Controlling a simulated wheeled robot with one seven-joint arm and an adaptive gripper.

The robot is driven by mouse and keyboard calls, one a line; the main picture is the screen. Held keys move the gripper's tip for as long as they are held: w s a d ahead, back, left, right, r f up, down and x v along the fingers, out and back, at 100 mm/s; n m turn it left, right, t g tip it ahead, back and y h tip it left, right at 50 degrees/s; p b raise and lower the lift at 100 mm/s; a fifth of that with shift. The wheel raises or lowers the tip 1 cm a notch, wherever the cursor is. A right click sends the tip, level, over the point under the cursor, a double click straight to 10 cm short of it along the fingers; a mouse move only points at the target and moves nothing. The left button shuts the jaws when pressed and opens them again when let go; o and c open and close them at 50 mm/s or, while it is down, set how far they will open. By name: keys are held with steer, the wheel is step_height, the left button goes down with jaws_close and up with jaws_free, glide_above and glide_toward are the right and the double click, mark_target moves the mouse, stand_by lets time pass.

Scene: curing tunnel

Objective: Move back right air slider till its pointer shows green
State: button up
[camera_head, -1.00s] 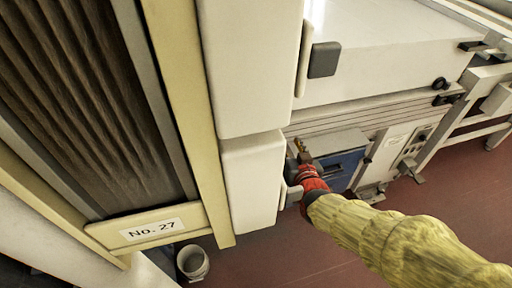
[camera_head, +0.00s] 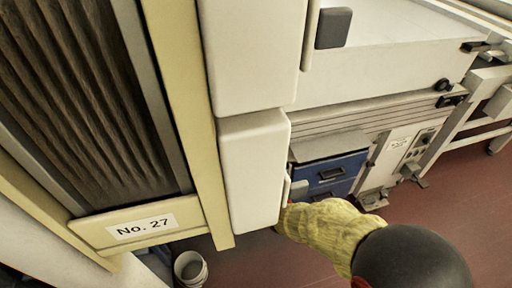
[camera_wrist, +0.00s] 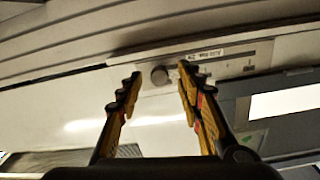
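No pointer or green mark can be made out. My gripper (camera_wrist: 158,82) is open, its black and yellow fingers spread to the left and right of the knob in the picture. Whether the fingers touch it cannot be told.
In the head view, the white block (camera_head: 253,170) with a grey handle stands close left of my arm. Blue drawers (camera_head: 330,170) and a control panel (camera_head: 412,150) lie beyond. A white bucket (camera_head: 190,268) stands on the floor.

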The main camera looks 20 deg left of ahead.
steer(key=shift+w+a+r, duration=0.1)
steer(key=shift+w+a, duration=0.1)
steer(key=shift+w, duration=0.15)
steer(key=shift+c, duration=0.4)
jaws_close()
stand_by(0.4)
